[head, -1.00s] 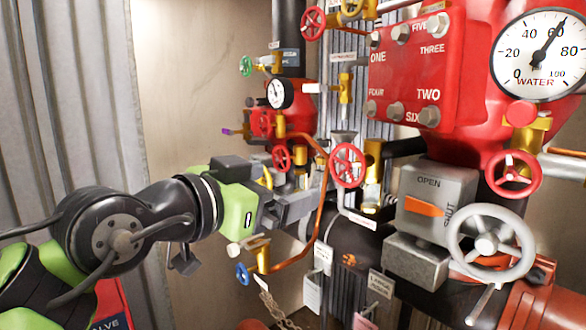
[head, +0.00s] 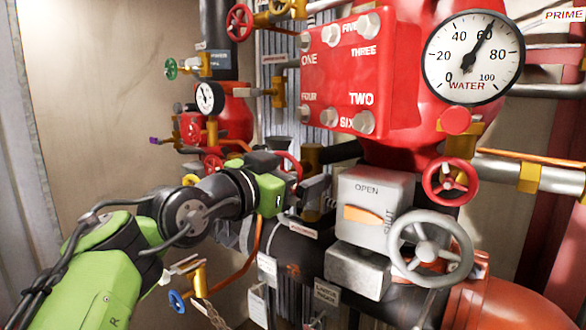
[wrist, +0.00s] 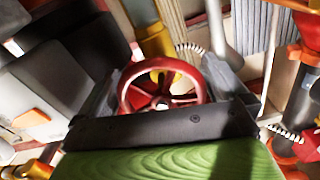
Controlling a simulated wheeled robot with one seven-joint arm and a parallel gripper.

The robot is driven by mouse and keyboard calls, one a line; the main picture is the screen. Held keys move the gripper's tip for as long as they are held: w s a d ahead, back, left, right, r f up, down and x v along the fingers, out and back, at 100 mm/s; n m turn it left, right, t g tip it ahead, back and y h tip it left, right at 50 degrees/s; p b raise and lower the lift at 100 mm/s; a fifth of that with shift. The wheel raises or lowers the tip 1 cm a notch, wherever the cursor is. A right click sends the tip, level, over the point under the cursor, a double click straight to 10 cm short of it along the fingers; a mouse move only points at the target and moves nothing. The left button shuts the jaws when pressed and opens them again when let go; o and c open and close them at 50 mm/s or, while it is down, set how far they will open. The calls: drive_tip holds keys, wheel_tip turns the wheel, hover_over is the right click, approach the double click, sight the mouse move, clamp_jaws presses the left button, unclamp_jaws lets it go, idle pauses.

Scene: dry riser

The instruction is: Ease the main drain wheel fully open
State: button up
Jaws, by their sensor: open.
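A red handwheel (wrist: 140,93) with spokes and a yellow valve body (wrist: 152,40) behind it fills the middle of the wrist view. It appears to be the main drain wheel, but I can read no label on it. My gripper (wrist: 165,85) is open, with one grey finger on each side of the wheel; I cannot tell whether they touch the rim. The near part of the wheel is hidden behind the gripper's dark front edge. In the head view, my gripper (head: 316,188) partly hides the same red wheel (head: 293,160).
A grey box (head: 372,187) with an orange OPEN/SHUT pointer and a large grey handwheel (head: 430,248) stand right of my gripper. Another red wheel (head: 451,181) is above them. An orange pipe (head: 250,250) and a small blue wheel (head: 177,300) lie below my arm.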

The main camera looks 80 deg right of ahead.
drive_tip(key=shift+d, duration=0.25)
drive_tip(key=shift+a, duration=0.15)
drive_tip(key=shift+c, duration=0.8)
drive_tip(key=c, duration=0.7)
drive_tip(key=shift+n, duration=0.4)
drive_tip(key=n+p, duration=0.1)
drive_tip(key=n, duration=0.1)
drive_tip(key=shift+n, duration=0.3)
drive_tip(key=shift+f+n+p, duration=0.15)
drive_tip(key=shift+n+p, duration=0.7)
drive_tip(key=shift+n, duration=0.95)
